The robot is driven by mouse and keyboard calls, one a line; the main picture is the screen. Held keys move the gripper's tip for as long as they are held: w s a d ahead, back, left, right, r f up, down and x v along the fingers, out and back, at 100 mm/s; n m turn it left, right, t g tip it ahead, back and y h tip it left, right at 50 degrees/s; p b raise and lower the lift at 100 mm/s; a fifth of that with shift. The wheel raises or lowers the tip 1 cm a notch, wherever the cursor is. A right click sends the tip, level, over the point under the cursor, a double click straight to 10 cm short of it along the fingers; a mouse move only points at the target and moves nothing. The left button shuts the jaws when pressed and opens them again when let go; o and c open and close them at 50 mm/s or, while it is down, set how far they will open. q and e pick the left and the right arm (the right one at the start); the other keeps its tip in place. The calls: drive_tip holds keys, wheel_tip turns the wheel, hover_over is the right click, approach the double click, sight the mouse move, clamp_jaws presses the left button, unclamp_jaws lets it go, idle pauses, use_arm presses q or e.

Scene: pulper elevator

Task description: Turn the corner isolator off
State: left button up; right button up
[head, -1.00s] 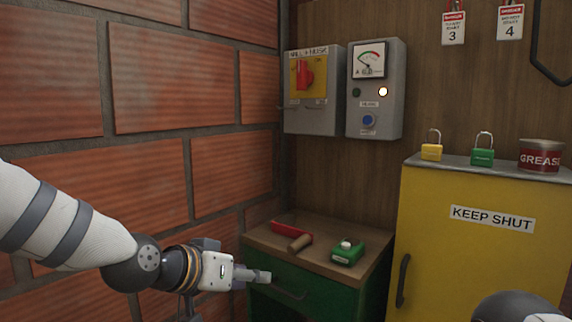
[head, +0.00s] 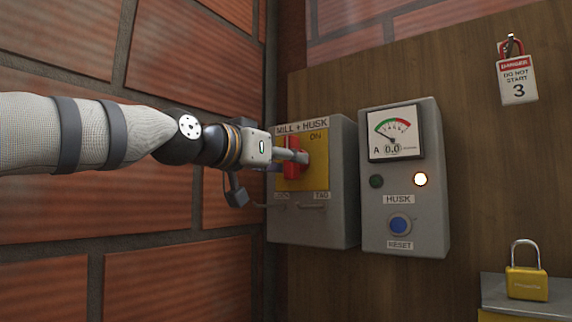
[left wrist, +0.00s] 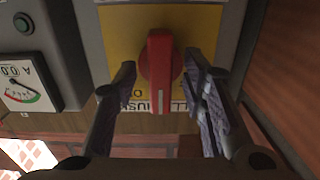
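The corner isolator (head: 343,190) is a grey box marked MILL + HUSK, on the wooden panel by the brick wall. Its yellow plate (head: 318,177) carries a red handle (head: 292,170), standing about upright with the ON mark near its top. My left gripper (head: 299,157) is at the handle, partly covering it. In the left wrist view, which is upside down, the red handle (left wrist: 160,70) stands between the two open fingers, with a visible gap on each side. OFF lettering is not readable. My right gripper is not in view.
A grey meter box (head: 405,180) marked HUSK is just right of the isolator, with a lit lamp, a blue RESET button and a dial at 0.0. A red padlock with tag 3 (head: 517,80) hangs above.

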use_arm(q)
drive_tip(key=shift+w+d, duration=0.15)
drive_tip(key=shift+w, duration=0.05)
drive_tip(key=shift+c, duration=0.3)
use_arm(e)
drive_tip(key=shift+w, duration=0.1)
use_arm(q)
clamp_jaws()
drive_tip(key=shift+r, duration=0.15)
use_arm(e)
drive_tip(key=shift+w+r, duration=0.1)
use_arm(q)
drive_tip(key=n+p, duration=0.2)
drive_tip(key=n, duration=1.5)
drive_tip(key=shift+n, duration=0.3)
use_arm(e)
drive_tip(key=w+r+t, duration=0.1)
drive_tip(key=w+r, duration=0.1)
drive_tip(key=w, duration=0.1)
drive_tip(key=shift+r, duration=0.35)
use_arm(q)
drive_tip(key=shift+n, duration=0.3)
